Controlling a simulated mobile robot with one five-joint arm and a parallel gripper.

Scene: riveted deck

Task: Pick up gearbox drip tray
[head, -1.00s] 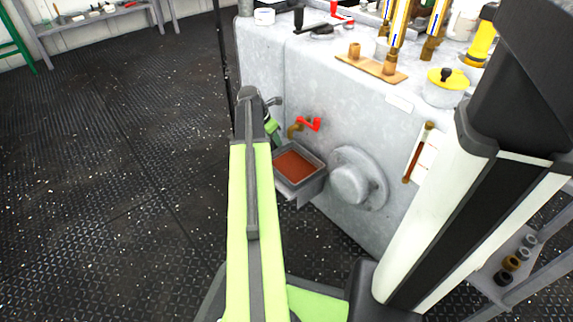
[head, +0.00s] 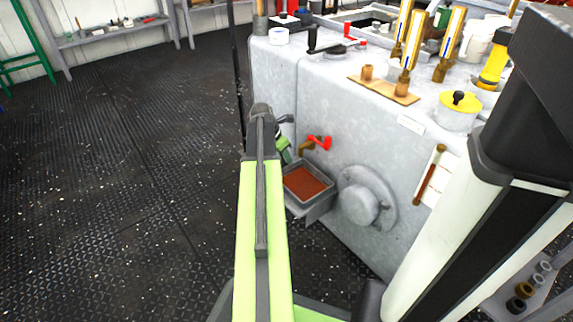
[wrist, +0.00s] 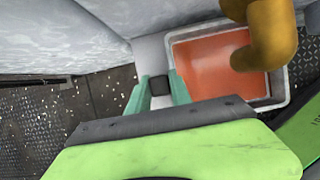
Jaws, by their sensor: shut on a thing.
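The gearbox drip tray (head: 325,196) is a grey rectangular tray holding red-brown fluid, below a red-handled brass tap on the front of the grey gearbox housing. In the wrist view the tray (wrist: 283,98) is at upper right, with the brass spout (wrist: 270,35) over part of it. My gripper (wrist: 160,84) has its teal fingers around a small dark piece at the tray's left side, and is shut on it. In the head view my arm hides most of the gripper. The tray looks level, on or just above a grey ledge (head: 312,212); I cannot tell which.
The red tap handle (head: 320,142) sits just above the tray. A round flange (head: 362,205) projects to its right. The gearbox housing (head: 330,95) stands close behind. Dark open floor (head: 120,170) lies to the left, with a bench (head: 110,38) at the back.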

